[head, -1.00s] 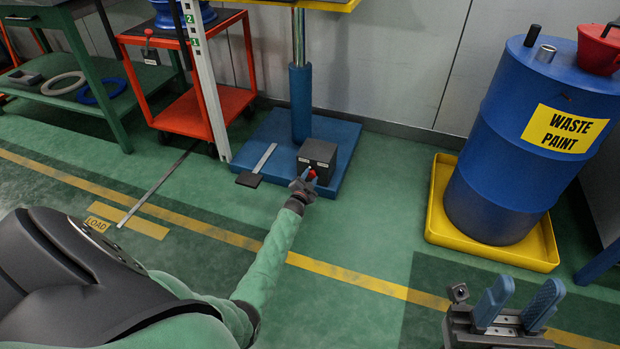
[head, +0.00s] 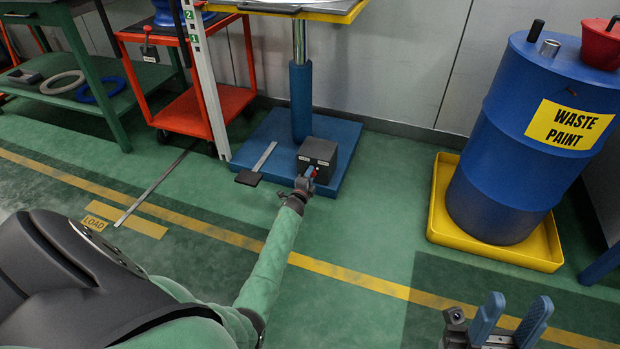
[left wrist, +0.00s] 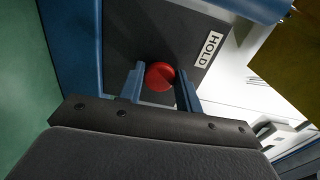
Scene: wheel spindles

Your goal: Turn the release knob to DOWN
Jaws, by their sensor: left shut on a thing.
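The red release knob (left wrist: 160,76) is on the dark grey box (head: 322,153), which stands on the blue base of the lift. In the left wrist view a white HOLD label (left wrist: 208,49) is on the box face to the right of the knob. My left gripper (head: 306,176) reaches the front of the box and is shut on the knob, one blue finger on each side of it; the fingers also show in the left wrist view (left wrist: 160,88). No DOWN label is readable in either view. My right gripper (head: 511,318) is open and empty at the lower right.
A black foot pedal (head: 248,177) with a grey bar lies on the blue base (head: 262,135). The blue column (head: 301,100) carries a yellow-edged table top. An orange cart (head: 185,112) stands to the left, a blue waste paint drum (head: 500,170) in a yellow tray to the right.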

